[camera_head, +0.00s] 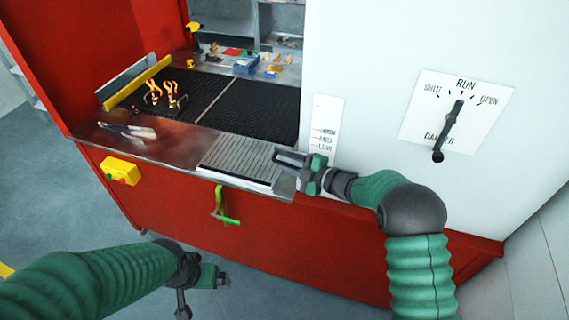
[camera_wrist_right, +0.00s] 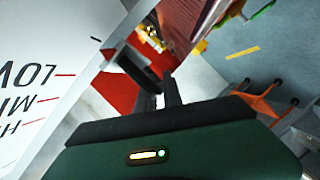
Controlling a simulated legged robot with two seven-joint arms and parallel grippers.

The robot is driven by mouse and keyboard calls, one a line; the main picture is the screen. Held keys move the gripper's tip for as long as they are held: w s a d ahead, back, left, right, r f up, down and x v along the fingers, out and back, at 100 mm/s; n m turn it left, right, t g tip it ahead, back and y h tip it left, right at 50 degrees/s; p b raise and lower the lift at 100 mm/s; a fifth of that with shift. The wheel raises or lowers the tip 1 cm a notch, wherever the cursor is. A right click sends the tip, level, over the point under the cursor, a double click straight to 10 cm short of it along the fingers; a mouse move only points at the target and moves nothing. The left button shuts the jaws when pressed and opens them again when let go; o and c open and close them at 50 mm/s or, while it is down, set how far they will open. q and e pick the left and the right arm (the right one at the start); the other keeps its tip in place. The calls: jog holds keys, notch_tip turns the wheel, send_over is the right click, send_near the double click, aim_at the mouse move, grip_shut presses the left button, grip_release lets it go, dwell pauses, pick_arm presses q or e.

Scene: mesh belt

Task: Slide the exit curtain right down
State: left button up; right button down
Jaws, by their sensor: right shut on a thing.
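My right gripper (camera_head: 291,160) is at the lower left edge of the white housing (camera_head: 385,60), just above the ribbed grey plate. It is shut on a small part there that looks like the exit curtain's handle; the fingers mostly hide it. The curtain itself cannot be made out clearly. A white scale label (camera_head: 326,122) with level marks is right beside the gripper. In the right wrist view the dark fingers (camera_wrist_right: 160,94) are close together, beside the scale's large letters (camera_wrist_right: 35,95). My left gripper (camera_head: 205,278) hangs low over the floor, away from the machine; its jaws are unclear.
A dark mesh belt (camera_head: 268,112) runs to the housing, with tongs (camera_head: 128,131) on the steel ledge. A green handle (camera_head: 222,208) and a yellow button box (camera_head: 121,171) stick out from the red front. A black lever (camera_head: 449,125) sits on a RUN dial plate.

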jog(key=shift+s+d+f, duration=0.1)
jog(key=shift+d+f, duration=0.15)
jog(key=shift+f, duration=0.25)
jog(key=c, duration=1.6)
grip_release()
jog(key=shift+o, duration=0.5)
jog(key=shift+d, duration=0.2)
jog(key=b+v, duration=0.3)
jog(key=v, duration=1.3)
jog(key=shift+d, duration=0.4)
jog(key=shift+a+r, duration=0.1)
jog(key=shift+r, duration=0.05)
